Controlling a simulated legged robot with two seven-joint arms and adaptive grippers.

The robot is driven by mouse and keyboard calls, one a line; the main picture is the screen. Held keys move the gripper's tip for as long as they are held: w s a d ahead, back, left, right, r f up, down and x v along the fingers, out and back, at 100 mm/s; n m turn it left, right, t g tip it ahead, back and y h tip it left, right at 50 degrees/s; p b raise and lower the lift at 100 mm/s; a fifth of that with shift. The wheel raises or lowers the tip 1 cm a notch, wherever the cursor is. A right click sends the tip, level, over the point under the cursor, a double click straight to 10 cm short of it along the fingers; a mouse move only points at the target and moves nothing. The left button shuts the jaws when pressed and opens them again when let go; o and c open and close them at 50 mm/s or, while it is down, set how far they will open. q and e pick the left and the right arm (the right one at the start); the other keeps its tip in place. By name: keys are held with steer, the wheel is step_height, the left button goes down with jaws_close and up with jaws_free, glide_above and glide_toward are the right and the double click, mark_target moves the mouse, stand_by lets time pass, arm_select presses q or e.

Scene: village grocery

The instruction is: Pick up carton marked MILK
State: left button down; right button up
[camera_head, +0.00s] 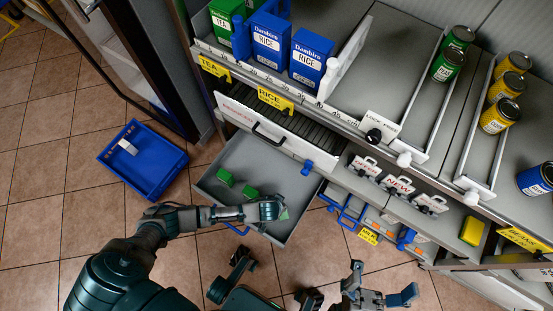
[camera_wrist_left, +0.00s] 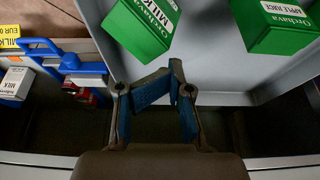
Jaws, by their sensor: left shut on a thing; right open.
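A white carton (camera_wrist_left: 14,84), its print partly legible as MILK, shows at the left edge of the left wrist view, below a yellow MILK tag (camera_wrist_left: 10,37) and beside a blue handle (camera_wrist_left: 62,52). In the head view that yellow tag (camera_head: 368,236) hangs below the shelf. My left gripper (camera_head: 272,210) is over the right part of an open grey drawer (camera_head: 275,160). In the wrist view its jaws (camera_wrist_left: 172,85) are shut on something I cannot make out. My right gripper (camera_head: 383,284) is open and empty above the floor.
Shelves above hold blue RICE boxes (camera_head: 308,58) and several cans (camera_head: 500,116). The floor at lower left is clear.

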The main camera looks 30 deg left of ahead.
arm_select(q)
steer(key=shift+w+d+r, duration=0.15)
steer(key=shift+d+r, duration=0.05)
steer(key=shift+r, duration=0.6)
steer(key=shift+c, duration=1.9)
jaws_free()
steer(key=shift+r, duration=0.1)
